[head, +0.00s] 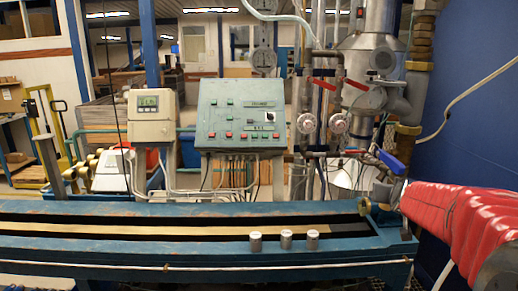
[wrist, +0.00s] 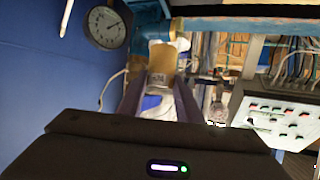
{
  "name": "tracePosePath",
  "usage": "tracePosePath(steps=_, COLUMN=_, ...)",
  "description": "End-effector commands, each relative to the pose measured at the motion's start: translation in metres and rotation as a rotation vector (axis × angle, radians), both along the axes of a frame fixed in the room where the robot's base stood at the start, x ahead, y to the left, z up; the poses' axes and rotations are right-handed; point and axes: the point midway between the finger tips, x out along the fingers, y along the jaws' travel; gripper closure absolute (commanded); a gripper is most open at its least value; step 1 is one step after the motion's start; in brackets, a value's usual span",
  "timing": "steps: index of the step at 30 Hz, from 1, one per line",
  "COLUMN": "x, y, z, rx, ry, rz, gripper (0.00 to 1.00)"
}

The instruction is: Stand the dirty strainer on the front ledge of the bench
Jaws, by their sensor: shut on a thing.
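In the wrist view, my gripper (wrist: 162,75) reaches forward with its two long fingers close together. It is shut on a tan-brown piece (wrist: 162,58) between the fingertips, which I take to be the dirty strainer. Its lower end is small and blurred. The blue bench (head: 120,252) runs across the front. On its front ledge stand three small grey metal cylinders, a left one (head: 256,243), a middle one (head: 286,240) and a right one (head: 313,240), all upright and apart.
A large red ribbed shape (head: 460,222) fills the lower right of the head view. Pipes with a blue-handled valve (head: 390,161) stand at the bench's right end. A green control panel (head: 240,114) is behind. The ledge left of the cylinders is clear. A gauge (wrist: 107,24) shows in the wrist view.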

Motion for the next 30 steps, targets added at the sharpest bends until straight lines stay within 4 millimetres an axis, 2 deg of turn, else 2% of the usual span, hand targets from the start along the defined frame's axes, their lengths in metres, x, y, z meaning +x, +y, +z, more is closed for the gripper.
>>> tracePosePath(steps=6, x=0.001, y=0.007, z=-0.009, rx=0.0, ry=0.001, rz=0.004, gripper=0.92)
tracePosePath(steps=17, x=0.006, y=0.047, z=-0.053, rx=0.001, ry=0.003, rz=0.05, gripper=0.92)
tracePosePath(steps=23, x=0.004, y=0.084, z=-0.09, rx=0.001, ry=0.005, rz=0.099, gripper=0.92)
tracePosePath(steps=30, x=-0.012, y=0.158, z=-0.148, rx=0.0, ry=0.006, rz=0.213, gripper=0.92)
